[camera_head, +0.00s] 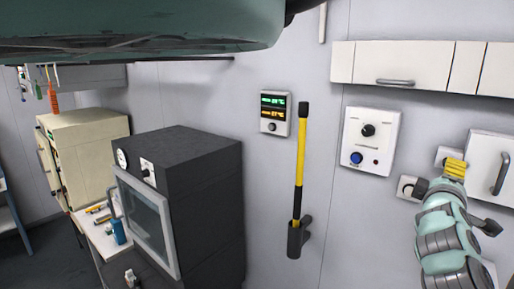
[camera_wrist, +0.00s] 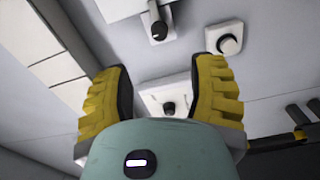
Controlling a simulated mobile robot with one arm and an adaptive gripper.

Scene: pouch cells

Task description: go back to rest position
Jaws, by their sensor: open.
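My gripper (camera_head: 455,168) is at the right of the head view, raised in front of the wall beside white switch boxes and a white cabinet door. In the wrist view my gripper (camera_wrist: 162,75) shows two yellow ribbed fingers spread wide apart. Nothing is held between them. A white wall plate with a black knob (camera_wrist: 168,107) shows in the gap behind the fingers. It cannot be told how far the fingers are from the wall.
A black oven-like chamber (camera_head: 205,190) stands left of centre, with a beige cabinet (camera_head: 92,140) behind it. A yellow-and-black pole (camera_head: 300,165) hangs in a wall holder. A control box (camera_head: 370,140) and white cupboards (camera_head: 400,62) are on the wall. Dark floor shows far left.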

